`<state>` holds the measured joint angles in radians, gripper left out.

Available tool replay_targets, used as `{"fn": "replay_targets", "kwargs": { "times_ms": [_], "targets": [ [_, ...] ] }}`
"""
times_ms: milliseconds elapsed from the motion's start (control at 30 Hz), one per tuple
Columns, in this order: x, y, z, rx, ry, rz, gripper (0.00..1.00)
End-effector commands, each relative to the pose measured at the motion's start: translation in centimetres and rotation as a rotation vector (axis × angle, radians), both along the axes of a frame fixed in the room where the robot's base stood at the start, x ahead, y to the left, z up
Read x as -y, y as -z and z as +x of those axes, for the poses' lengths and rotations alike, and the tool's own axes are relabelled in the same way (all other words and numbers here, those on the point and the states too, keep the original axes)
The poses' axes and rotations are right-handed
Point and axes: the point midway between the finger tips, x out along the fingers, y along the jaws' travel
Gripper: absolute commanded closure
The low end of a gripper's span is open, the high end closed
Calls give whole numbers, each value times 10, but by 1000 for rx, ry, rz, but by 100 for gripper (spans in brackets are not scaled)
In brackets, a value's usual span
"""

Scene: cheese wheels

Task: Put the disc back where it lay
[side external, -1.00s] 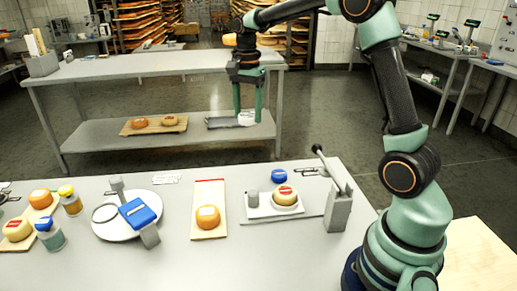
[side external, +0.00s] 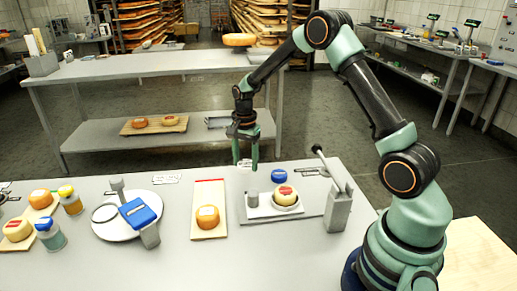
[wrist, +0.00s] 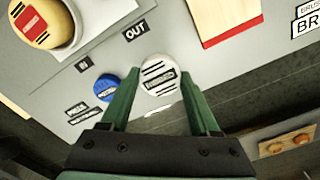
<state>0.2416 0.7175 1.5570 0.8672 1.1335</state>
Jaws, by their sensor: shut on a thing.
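A white disc with a black printed label (wrist: 158,72) is between the fingertips of my gripper (wrist: 160,92) in the wrist view. My gripper (side external: 245,160) is shut on the disc at the far edge of the near table in the side view, where the disc is small and mostly hidden. A blue disc (side external: 279,176) lies on the grey tray board (side external: 262,213); it also shows in the wrist view (wrist: 107,87), left of the white disc. Small IN and OUT labels (wrist: 135,31) are on the board surface in the wrist view.
A lever post (side external: 338,208) stands to the right. A wooden board with an orange cheese (side external: 207,215) lies to the left.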

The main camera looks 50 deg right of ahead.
Motion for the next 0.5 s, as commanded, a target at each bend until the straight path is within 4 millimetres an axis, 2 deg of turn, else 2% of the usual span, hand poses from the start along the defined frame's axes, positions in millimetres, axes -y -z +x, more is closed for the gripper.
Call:
{"fn": "replay_targets", "kwargs": {
  "times_ms": [300, 500],
  "targets": [
    [0, 37, 0, -2, 0, 1, 100],
    [0, 45, 0, 1, 0, -1, 100]
  ]
}}
